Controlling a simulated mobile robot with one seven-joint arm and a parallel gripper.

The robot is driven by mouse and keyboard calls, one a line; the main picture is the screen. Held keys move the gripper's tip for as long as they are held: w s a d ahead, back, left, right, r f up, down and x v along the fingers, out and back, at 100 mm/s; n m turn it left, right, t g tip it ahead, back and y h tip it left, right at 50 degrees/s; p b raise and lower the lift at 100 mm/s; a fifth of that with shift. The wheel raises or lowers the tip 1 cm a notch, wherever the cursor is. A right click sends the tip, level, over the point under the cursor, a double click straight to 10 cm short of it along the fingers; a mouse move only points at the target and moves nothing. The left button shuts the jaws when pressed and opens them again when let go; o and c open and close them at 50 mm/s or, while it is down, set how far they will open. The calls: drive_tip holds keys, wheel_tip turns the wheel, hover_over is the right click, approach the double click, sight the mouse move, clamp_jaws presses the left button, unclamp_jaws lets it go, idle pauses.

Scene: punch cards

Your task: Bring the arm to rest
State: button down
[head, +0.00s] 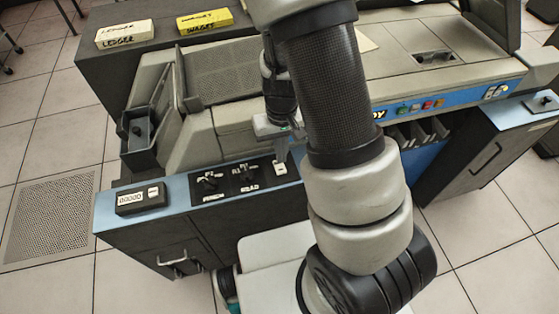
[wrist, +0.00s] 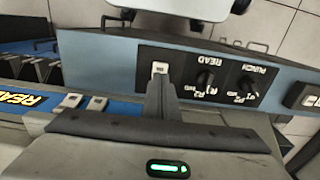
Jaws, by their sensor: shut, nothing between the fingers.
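My gripper (head: 281,157) is in front of the grey and blue card machine (head: 228,122), at its control ledge. In the wrist view its fingers (wrist: 160,82) are together, with nothing between them. The tips are right by a small white rocker switch (wrist: 160,68) on the black panel; I cannot tell whether they touch it. The switch also shows just below the tips in the head view (head: 280,169). My arm crosses the middle of the head view and hides part of the machine.
Two black knobs, the punch knob (head: 209,181) and the read knob (head: 245,173), sit left of the switch. A counter box (head: 141,198) is at the ledge's left end. A white ledger box (head: 124,34) and a yellow budget box (head: 205,20) stand behind. Tiled floor is open at left.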

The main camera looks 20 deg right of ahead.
wheel_tip(320, 180, up, 2)
drive_tip(key=shift+r+p, duration=0.1)
drive_tip(key=shift+p, duration=0.5)
wheel_tip(320, 180, up, 22)
drive_tip(key=s+a+t+y+p, duration=0.2)
drive_tip(key=a+t+p, duration=0.1)
drive_tip(key=p, duration=0.1)
drive_tip(key=s+d+r+t+h+p, duration=0.1)
drive_tip(key=s+r, duration=0.4)
drive_tip(key=r, duration=0.3)
drive_tip(key=s+d+r+t+h+p, duration=0.1)
drive_tip(key=s+d+r+p, duration=0.1)
drive_tip(key=s+r, duration=0.2)
wheel_tip(320, 180, up, 4)
drive_tip(key=shift+s+f+t, duration=0.1)
drive_tip(key=shift+s+t, duration=0.2)
drive_tip(key=shift+s, duration=0.1)
